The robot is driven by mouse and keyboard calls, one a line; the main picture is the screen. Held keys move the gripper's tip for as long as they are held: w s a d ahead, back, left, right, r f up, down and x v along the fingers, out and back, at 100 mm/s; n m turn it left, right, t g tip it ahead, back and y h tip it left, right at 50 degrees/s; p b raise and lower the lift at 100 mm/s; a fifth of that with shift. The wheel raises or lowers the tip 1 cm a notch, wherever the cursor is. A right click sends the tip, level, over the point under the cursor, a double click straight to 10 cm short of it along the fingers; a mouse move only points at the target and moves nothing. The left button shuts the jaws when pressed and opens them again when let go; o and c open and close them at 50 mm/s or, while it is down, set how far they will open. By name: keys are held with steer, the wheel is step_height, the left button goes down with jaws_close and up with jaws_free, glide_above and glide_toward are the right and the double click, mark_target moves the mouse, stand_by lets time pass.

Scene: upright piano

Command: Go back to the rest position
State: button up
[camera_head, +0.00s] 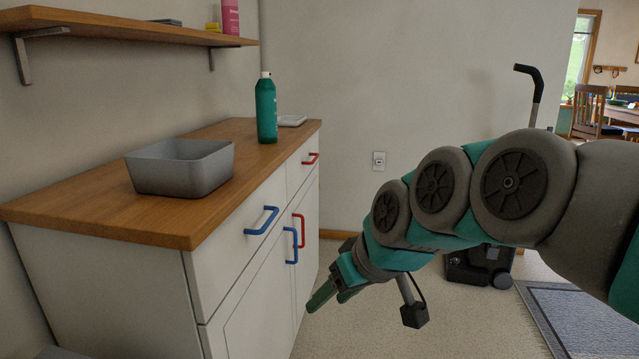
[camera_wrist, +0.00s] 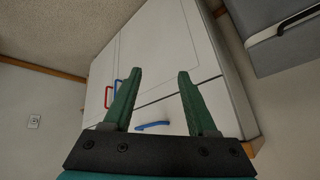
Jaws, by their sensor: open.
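My gripper (camera_head: 331,295) is at the end of my arm, low in front of the white cabinet (camera_head: 240,290) in the head view. In the wrist view my gripper (camera_wrist: 158,92) shows two green fingers spread apart with nothing between them. The cabinet front (camera_wrist: 160,50) lies beyond the fingers. No contact between the fingers and the cabinet is visible.
A grey bin (camera_head: 180,168) and a green bottle (camera_head: 266,108) stand on the wooden countertop (camera_head: 90,208). Blue (camera_head: 262,220) and red (camera_head: 311,159) handles stick out from the cabinet. A wheeled black object (camera_head: 480,268) and a rug (camera_head: 580,320) are behind my arm.

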steer(key=s+d+f+m+g+h, duration=0.2)
steer(key=s+d+f, duration=0.4)
steer(key=s, duration=0.5)
steer(key=s+d+f+m+g+h, duration=0.2)
steer(key=s+d+f, duration=0.4)
steer(key=s+f, duration=0.4)
steer(key=shift+s+d+m+g+h, duration=0.3)
steer(key=shift+s+m+g, duration=0.15)
steer(key=shift+m+g, duration=0.5)
